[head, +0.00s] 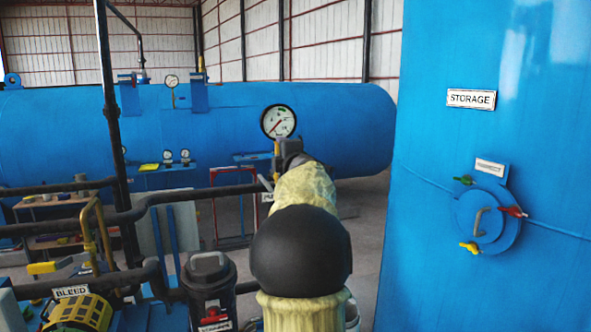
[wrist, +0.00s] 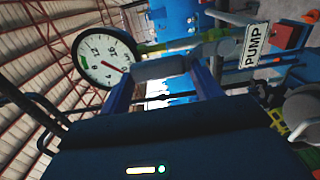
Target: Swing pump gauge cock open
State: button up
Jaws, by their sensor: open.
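The pump gauge (head: 278,121) is a round white dial with a black rim and red needle. It also shows at upper left in the wrist view (wrist: 104,58). A brass stem (head: 277,147) runs down below the dial in the head view, partly hidden by my gripper (head: 288,150). In the wrist view a yellow-green length of this stem (wrist: 153,48) runs from the dial towards my open gripper (wrist: 188,60), whose fingers reach up to it. I cannot make out the cock's handle or whether the fingers touch it. A white PUMP sign (wrist: 254,45) is right of the fingers.
A blue STORAGE tank (head: 440,180) stands close on the right. A long blue vessel (head: 220,130) lies behind the gauge. Dark pipes (head: 190,196) cross at left, above a yellow-caged unit (head: 78,313) by a BLEED sign (head: 71,291). Open floor (head: 365,225) shows between my arm and the tank.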

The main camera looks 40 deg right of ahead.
jog(key=b+v, duration=0.3)
jog(key=v, duration=1.3)
jog(key=shift+w+a, duration=0.15)
jog(key=w+a+f+m+g+y, duration=0.1)
jog(key=w+a+f+m+g, duration=0.25)
jog(key=a+f, duration=0.55)
jog(key=w+a+f+m+g+y, duration=0.25)
jog(key=a+f+m, duration=0.25)
jog(key=f, duration=0.8)
jog(key=s+a+f+m+g+y, duration=0.2)
jog(key=s+a+f+g, duration=0.2)
jog(key=s+a+f, duration=0.3)
jog(key=s+a+f+m+g+y, duration=0.2)
jog(key=s+a+f, duration=0.5)
jog(key=a+f, duration=0.6)
jog(key=shift+a+f+g, duration=0.2)
jog(key=shift+a+g, duration=0.45)
jog(key=shift+g, duration=0.25)
